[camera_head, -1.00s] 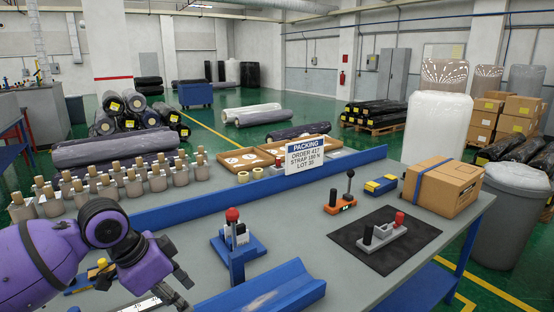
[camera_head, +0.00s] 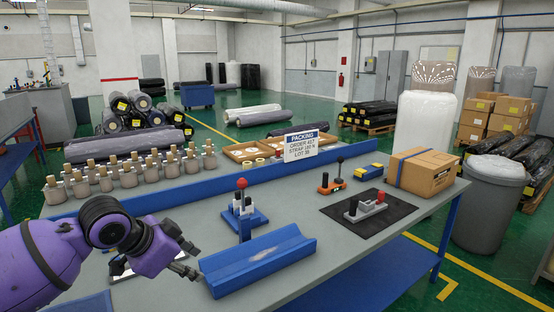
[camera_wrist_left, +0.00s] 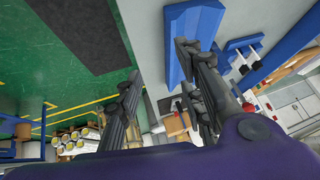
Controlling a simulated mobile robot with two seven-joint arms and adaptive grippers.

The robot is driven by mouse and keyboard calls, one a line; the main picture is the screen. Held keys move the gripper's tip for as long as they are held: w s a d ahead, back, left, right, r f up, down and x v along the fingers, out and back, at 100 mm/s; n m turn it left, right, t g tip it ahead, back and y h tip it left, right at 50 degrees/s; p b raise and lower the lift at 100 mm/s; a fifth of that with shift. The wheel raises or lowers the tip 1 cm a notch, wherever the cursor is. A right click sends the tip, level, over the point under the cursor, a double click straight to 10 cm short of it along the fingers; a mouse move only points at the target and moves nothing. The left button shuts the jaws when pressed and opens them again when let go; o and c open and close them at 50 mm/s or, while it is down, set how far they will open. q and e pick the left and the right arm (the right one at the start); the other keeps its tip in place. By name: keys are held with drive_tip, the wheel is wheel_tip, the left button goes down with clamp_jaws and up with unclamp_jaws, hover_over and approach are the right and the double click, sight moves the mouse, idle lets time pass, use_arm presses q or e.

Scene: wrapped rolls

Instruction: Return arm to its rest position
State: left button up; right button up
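My left arm, in purple, comes in from the left in the head view. Its gripper (camera_head: 193,259) is over the near left part of the grey table (camera_head: 345,250), with its dark fingers apart and nothing seen between them. The fingertips are just left of the blue V-shaped trough (camera_head: 260,262); I cannot tell their exact height. In the left wrist view the gripper (camera_wrist_left: 158,75) also shows its fingers spread, with the blue trough (camera_wrist_left: 174,72) behind them. My right gripper is not in view.
A black mat (camera_head: 345,222) and cardboard box (camera_head: 423,174) are at the right.

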use_arm(q)
drive_tip(key=w+d+f+t, duration=0.2)
drive_tip(key=w+f, duration=0.1)
drive_tip(key=w, duration=0.1)
drive_tip(key=s+d+f+n+t+p, duration=0.1)
drive_tip(key=s+f+n+t, duration=0.1)
drive_tip(key=s+f, duration=0.35)
drive_tip(key=s+d+f+n+t, duration=0.1)
drive_tip(key=s+f, duration=0.2)
drive_tip(key=f, duration=0.5)
drive_tip(key=s+a+f+n+y, duration=0.1)
drive_tip(key=s+f+n, duration=0.1)
drive_tip(key=s+f, duration=0.4)
drive_tip(key=s+a+f+n+g+y+p, duration=0.1)
drive_tip(key=s+f, duration=0.5)
drive_tip(key=s, duration=1)
drive_tip(key=s+a+f+n+g+y, duration=0.1)
drive_tip(key=s+f+n, duration=0.3)
drive_tip(key=s, duration=0.7)
wheel_tip(320, 180, down, 2)
drive_tip(key=shift+a+f+y+p, duration=0.15)
drive_tip(key=shift+y+p, duration=0.15)
drive_tip(key=shift+p, duration=0.05)
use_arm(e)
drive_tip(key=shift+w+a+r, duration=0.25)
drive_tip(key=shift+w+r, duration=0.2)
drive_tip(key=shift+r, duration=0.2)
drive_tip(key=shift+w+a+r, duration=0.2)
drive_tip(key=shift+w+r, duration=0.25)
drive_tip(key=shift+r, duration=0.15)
